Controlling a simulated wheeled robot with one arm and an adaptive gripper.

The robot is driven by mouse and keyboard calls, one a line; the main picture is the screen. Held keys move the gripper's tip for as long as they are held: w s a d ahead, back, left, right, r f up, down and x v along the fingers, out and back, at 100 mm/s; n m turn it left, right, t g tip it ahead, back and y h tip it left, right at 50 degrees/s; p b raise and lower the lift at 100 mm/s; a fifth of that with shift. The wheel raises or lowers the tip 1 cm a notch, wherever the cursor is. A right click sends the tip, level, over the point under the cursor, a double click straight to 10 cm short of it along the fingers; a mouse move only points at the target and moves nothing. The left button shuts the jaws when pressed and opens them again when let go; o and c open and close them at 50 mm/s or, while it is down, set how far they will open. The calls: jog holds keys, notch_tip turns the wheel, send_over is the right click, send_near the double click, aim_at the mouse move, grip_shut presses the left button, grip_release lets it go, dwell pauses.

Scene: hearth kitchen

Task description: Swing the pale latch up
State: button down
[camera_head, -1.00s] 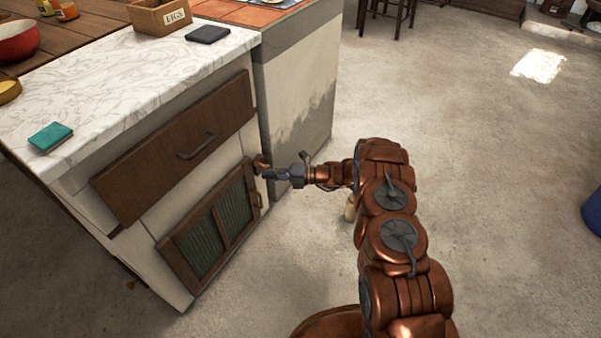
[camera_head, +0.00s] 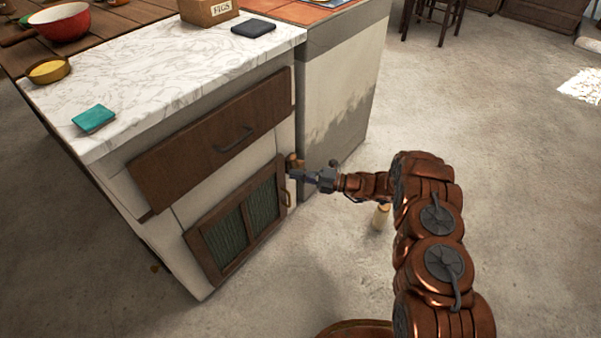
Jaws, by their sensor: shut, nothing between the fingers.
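A low cabinet door (camera_head: 216,259) with a wooden frame and two dark green panels is closed in the cabinet front, under a drawer. A small tan-brown piece (camera_head: 294,160) sits at the cabinet's right front edge, above the door's upper right corner. A narrow pale piece (camera_head: 291,190) shows just below, beside the door frame. I cannot tell for certain which of the two is the pale latch. My gripper (camera_head: 294,174) is shut and empty, its tips close to the cabinet edge between these pieces. Whether it touches either one is unclear.
The drawer (camera_head: 208,147) has a dark handle. The marble top (camera_head: 160,75) holds a teal book (camera_head: 93,119), a dark pad (camera_head: 253,27) and a box labelled figs (camera_head: 208,10). A pale cylinder (camera_head: 380,216) stands on the floor behind my arm.

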jog(key=s+d+f+p, duration=0.1)
jog(key=d+p, duration=0.1)
jog(key=d, duration=0.7)
jog(key=shift+s+d, duration=0.3)
jog(key=shift+s, duration=0.1)
